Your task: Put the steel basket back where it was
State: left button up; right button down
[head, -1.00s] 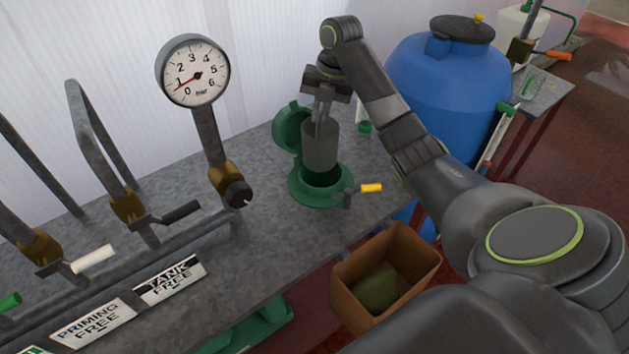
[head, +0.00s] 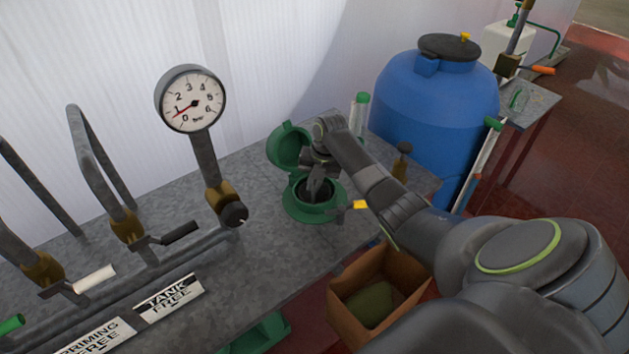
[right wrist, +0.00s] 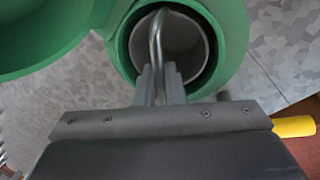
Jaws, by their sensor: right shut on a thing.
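The steel basket (right wrist: 183,35) sits down inside the green round housing (head: 298,212), seen in the right wrist view as a grey cylinder within the green rim. Its wire handle (right wrist: 156,40) rises from it. My right gripper (head: 318,194) is right above the housing, and its fingers (right wrist: 160,85) are shut on the handle. In the head view the basket is mostly hidden by the gripper and the rim. The green lid (head: 288,146) stands open behind the housing. My left gripper is not in view.
A valve with a yellow handle (head: 360,204) sticks out right of the housing. A pressure gauge (head: 191,98) stands to the left. A green-capped tube (head: 360,112) stands behind my arm. A brown box (head: 347,302) is below the bench's front edge. A blue tank (head: 437,95) stands at the right.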

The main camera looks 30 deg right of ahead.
jog(key=shift+f, duration=0.2)
jog(key=c, duration=1.5)
grip_release()
jog(key=shift+r, duration=0.45)
jog(key=r+b, duration=0.1)
jog(key=r, duration=0.2)
jog(key=s+d+r+b, duration=0.1)
jog(key=r, duration=0.3)
jog(key=r+b, duration=0.1)
jog(key=r, duration=0.3)
jog(key=shift+s+d+r, duration=0.1)
jog(key=shift+s+d, duration=0.25)
